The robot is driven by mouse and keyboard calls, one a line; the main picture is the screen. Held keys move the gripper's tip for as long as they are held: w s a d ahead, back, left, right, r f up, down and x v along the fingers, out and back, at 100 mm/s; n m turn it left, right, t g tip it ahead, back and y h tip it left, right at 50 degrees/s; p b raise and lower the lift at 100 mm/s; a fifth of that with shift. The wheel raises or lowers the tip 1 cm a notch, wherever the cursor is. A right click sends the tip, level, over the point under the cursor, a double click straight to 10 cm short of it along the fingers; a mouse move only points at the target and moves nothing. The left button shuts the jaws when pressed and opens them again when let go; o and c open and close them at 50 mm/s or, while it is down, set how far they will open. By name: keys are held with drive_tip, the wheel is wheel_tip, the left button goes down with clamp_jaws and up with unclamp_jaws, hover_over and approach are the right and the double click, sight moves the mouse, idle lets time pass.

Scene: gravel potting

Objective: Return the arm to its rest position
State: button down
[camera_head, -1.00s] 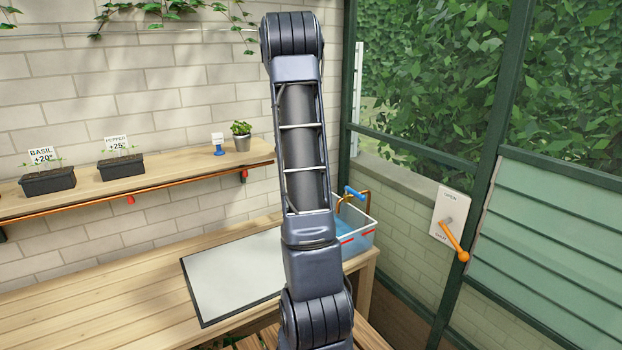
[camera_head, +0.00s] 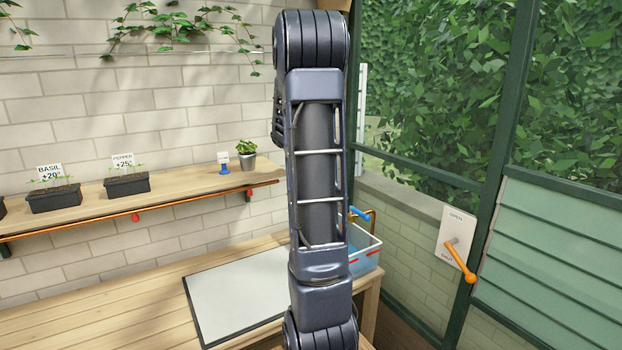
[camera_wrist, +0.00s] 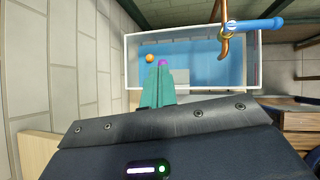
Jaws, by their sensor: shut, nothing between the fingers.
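My arm (camera_head: 318,160) stands nearly upright in the middle of the head view, and its far end is out of that frame. My gripper (camera_wrist: 160,76) shows only in the wrist view as teal fingers, shut and empty. The fingers point toward the clear-walled basin (camera_wrist: 128,75) with blue water in it. They appear to be above or short of it; the height gap cannot be told. In the head view the basin (camera_head: 366,262) is partly hidden behind my arm.
An orange ball (camera_wrist: 150,58) and a purple ball (camera_wrist: 163,62) show in the basin, beside a blue-handled tap (camera_wrist: 250,25). A wooden shelf (camera_head: 95,207) holds seedling trays and a potted plant (camera_head: 246,155). A white mat (camera_head: 240,292) lies on the bench. An orange lever (camera_head: 461,262) is on the right wall.

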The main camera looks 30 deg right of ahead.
drive_tip(key=shift+a, duration=0.1)
idle(0.5)
drive_tip(key=s+a+r+m+t+y, duration=0.1)
drive_tip(key=s+a+r+m+y, duration=0.1)
drive_tip(key=s+a+m, duration=0.7)
drive_tip(key=s+a+r+m+t+y, duration=0.1)
drive_tip(key=s+a+m+y, duration=0.4)
drive_tip(key=s+a, duration=1.5)
drive_tip(key=a+m, duration=0.1)
drive_tip(key=m, duration=0.4)
drive_tip(key=shift+r+m, duration=0.3)
drive_tip(key=shift+r, duration=0.05)
